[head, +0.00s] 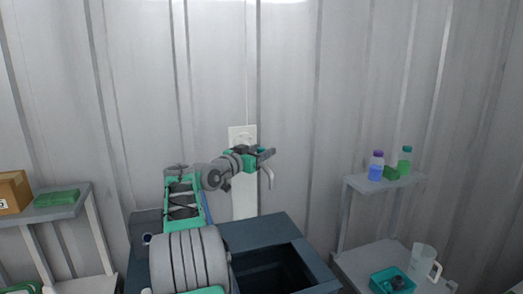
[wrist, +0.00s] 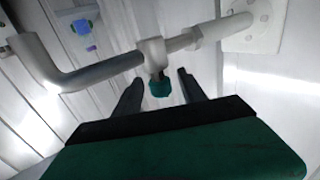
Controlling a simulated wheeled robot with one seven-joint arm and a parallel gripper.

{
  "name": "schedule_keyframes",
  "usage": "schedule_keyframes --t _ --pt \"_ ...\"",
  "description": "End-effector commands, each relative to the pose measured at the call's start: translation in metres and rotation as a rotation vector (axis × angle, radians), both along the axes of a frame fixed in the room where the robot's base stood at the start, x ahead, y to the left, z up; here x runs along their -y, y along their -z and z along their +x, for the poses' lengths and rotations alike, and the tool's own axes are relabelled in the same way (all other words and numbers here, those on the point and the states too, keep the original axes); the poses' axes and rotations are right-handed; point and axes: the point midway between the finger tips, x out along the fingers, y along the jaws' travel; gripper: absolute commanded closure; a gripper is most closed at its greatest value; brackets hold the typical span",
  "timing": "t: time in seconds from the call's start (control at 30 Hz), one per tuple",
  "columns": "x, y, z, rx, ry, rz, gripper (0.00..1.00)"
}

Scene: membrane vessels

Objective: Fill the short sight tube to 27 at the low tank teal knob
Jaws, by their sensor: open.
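The teal knob (wrist: 160,88) hangs from a valve on a grey pipe (wrist: 105,68) in the wrist view. My gripper (wrist: 160,76) is open, with one finger on each side of the knob. A small gap shows on both sides of it. In the head view my gripper (head: 265,154) is at the tap in front of the wall, and the tap's bent spout (head: 269,178) points down to the right of it. I cannot make out the short sight tube or any level marks.
A white wall plate (head: 243,133) is behind the tap. A dark open basin (head: 312,262) stands below. At right, a shelf (head: 392,181) holds bottles, and a clear jug (head: 422,257) stands beside a teal tray (head: 380,283). A cardboard box (head: 12,192) is at left.

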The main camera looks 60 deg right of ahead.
Motion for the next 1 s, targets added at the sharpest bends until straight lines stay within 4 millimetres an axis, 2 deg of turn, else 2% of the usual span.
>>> schedule_keyframes --t 0.07,0.6,1.0 --pt "-0.0003 0.0003 0.0003 0.0 0.0 0.0 0.55" --pt "-0.0006 0.0004 0.0006 -0.001 -0.001 0.001 0.99" --pt "-0.0006 0.0025 0.0005 -0.001 -0.014 0.001 1.0"
